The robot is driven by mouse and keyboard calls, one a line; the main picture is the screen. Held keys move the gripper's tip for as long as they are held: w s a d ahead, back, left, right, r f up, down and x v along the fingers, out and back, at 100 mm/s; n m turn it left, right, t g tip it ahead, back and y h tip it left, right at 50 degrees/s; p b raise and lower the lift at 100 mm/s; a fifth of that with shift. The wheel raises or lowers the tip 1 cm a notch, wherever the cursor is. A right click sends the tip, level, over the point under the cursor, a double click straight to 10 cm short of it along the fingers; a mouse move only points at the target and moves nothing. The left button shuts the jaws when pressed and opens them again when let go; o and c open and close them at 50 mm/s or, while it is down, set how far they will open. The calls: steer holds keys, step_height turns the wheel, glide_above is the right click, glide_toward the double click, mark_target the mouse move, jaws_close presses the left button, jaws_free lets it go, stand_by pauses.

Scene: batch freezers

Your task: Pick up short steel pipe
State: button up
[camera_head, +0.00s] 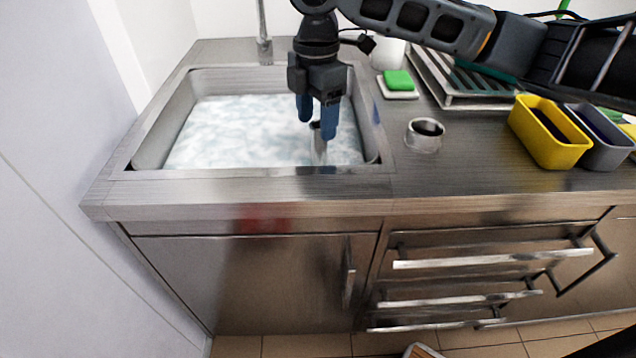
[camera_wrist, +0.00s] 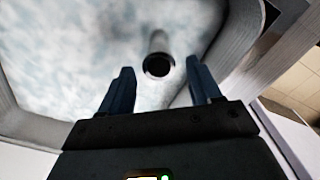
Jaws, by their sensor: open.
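A short steel pipe (camera_head: 318,143) stands in the sink (camera_head: 148,130), near its front right part, with its lower part in cloudy, foamy water. In the wrist view the pipe's open dark end (camera_wrist: 158,65) faces the camera, beyond and between the fingertips. My gripper (camera_head: 318,122) has blue fingers and is open above the pipe; a finger hides part of it in the head view. In the wrist view the fingers of my gripper (camera_wrist: 162,85) stand wide apart with nothing between them. I cannot tell whether a finger touches the pipe.
A short, wide steel ring or cup (camera_head: 424,136) stands on the counter right of the sink. Behind it are a green sponge (camera_head: 398,80) on a white dish and a metal rack (camera_head: 470,95). A yellow bin (camera_head: 550,135) and a grey bin (camera_head: 603,140) stand at right.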

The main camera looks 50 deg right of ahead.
mark_target(319, 147)
steer(key=f, duration=0.7)
steer(key=shift+s+d+f, duration=0.1)
steer(key=shift+d, duration=0.15)
steer(key=shift+c, duration=0.4)
steer(key=c, duration=0.8)
